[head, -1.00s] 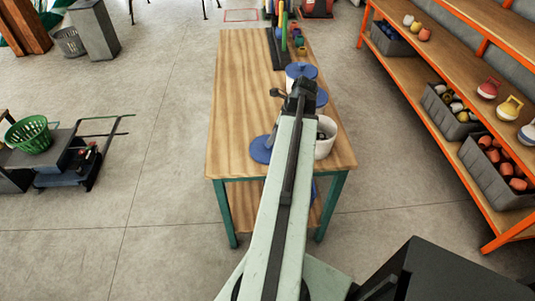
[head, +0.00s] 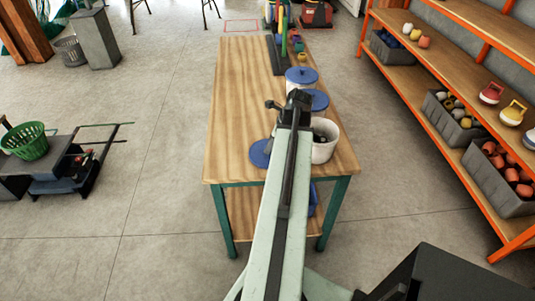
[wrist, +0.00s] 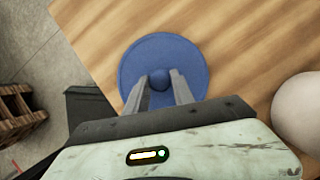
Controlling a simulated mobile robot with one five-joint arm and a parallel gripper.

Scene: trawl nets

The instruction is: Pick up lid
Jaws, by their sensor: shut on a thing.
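A flat, round blue lid (head: 260,154) with a round knob is over the near left part of the wooden table (head: 238,115), partly behind my arm in the head view. In the wrist view the lid (wrist: 190,58) fills the middle, and the fingers of my gripper (wrist: 160,83) are shut on its knob, one on each side. Whether the lid rests on the table or is just above it, I cannot tell. In the head view my arm hides the fingers.
An open white pot (head: 325,150) stands close to the right of my arm. Behind it is another blue lid (head: 318,100) and a white pot with a blue lid (head: 301,76). The table's left side is clear. Orange shelves (head: 420,75) stand to the right.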

